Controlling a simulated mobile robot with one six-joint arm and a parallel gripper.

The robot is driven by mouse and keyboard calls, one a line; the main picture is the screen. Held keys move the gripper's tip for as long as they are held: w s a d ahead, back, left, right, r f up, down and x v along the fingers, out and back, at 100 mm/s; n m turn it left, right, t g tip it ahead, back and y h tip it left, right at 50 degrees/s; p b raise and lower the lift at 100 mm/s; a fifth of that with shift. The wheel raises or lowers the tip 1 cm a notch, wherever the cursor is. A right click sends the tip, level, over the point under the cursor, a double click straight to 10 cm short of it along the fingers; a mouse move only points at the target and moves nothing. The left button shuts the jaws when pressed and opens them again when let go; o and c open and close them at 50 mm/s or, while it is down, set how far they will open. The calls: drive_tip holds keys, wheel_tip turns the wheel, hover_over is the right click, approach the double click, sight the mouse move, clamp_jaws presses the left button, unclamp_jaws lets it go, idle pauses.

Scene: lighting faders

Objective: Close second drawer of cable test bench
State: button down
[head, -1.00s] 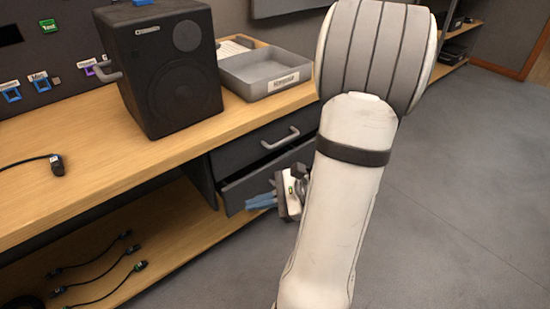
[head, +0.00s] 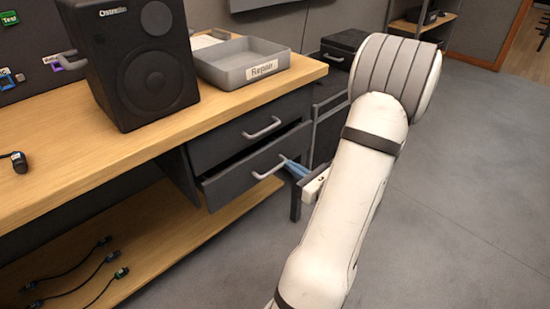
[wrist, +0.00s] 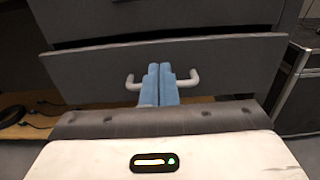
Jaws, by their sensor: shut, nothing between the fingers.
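The cable test bench (head: 140,150) has two dark grey drawers under its right end. The second drawer (head: 225,188) is the lower one and stands partly out, with a dark gap above its front. Its front also fills the wrist view (wrist: 90,70). Its pale bar handle (head: 262,175) shows at both sides of my fingers in the wrist view (wrist: 190,80). My gripper (head: 288,163), with blue fingers, is shut and empty. Its fingertips (wrist: 159,68) are at the middle of the handle; I cannot tell whether they touch it. The upper drawer (head: 225,145) looks shut.
A black speaker (head: 140,60) and a grey tray labelled Repair (head: 240,70) stand on the bench top. Cables (head: 85,270) lie on the lower shelf. A black case (head: 345,45) stands behind the bench's right end. The floor at right is clear.

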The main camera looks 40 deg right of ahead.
sight(267, 150)
drive_tip(key=w, duration=0.2)
drive_tip(key=w+b, duration=0.1)
drive_tip(key=w, duration=0.2)
drive_tip(key=w+b, duration=0.1)
drive_tip(key=w, duration=0.1)
drive_tip(key=shift+w+a, duration=0.3)
drive_tip(key=shift+w, duration=0.05)
drive_tip(key=shift+d, duration=0.1)
